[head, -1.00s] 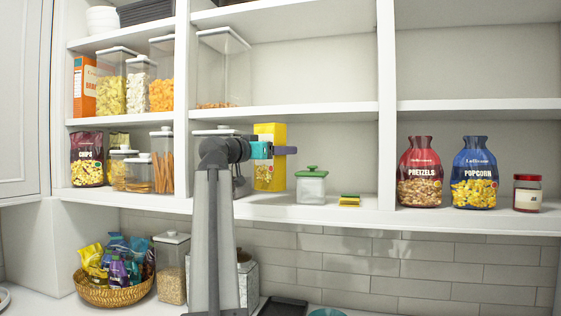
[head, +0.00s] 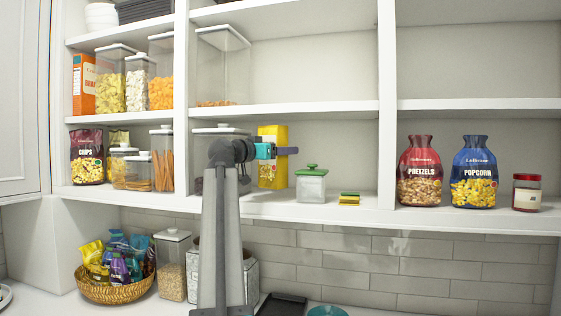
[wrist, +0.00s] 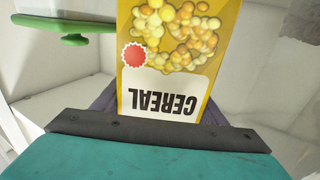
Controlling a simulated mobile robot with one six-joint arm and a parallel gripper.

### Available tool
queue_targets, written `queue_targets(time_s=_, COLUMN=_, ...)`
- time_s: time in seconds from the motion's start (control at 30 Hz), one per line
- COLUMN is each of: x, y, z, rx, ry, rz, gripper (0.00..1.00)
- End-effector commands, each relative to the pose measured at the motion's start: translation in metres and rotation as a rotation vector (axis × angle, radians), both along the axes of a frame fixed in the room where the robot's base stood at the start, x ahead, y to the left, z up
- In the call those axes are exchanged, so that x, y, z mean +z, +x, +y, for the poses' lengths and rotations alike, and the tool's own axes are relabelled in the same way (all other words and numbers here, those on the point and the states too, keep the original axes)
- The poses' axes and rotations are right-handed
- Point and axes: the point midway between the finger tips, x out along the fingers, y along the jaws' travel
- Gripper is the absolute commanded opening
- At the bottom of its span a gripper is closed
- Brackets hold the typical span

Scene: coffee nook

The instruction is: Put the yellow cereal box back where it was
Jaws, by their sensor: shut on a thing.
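The yellow cereal box (head: 270,172) stands upright in the lower middle shelf compartment in the head view. My gripper (head: 284,151), teal with dark fingers, is shut on its upper part. The box fills the middle of the wrist view (wrist: 172,60), with its "CEREAL" label upside down close to the fingers (wrist: 160,105). In the head view my arm hides part of the box's left side. I cannot tell whether the box's bottom touches the shelf.
A green-lidded jar (head: 311,184) stands just right of the box, with a yellow-green sponge (head: 349,198) further right. A tall clear container (head: 204,150) is behind my arm on the left. The shelf (head: 365,208) is clear right of the sponge up to the divider (head: 387,150).

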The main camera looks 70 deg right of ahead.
Motion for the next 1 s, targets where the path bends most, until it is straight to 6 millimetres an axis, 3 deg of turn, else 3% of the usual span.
queue_targets(time_s=0.43, x=-0.032, y=0.0, z=0.002, rx=0.001, ry=0.0, rz=0.001, gripper=0.39)
queue_targets(time_s=0.93, x=-0.038, y=0.0, z=0.002, rx=0.001, ry=0.0, rz=0.0, gripper=0.39)
queue_targets(time_s=0.97, x=-0.038, y=0.0, z=0.001, rx=0.001, ry=0.0, rz=0.0, gripper=0.68)
queue_targets(time_s=1.0, x=-0.037, y=0.0, z=0.002, rx=0.001, ry=0.0, rz=0.0, gripper=0.74)
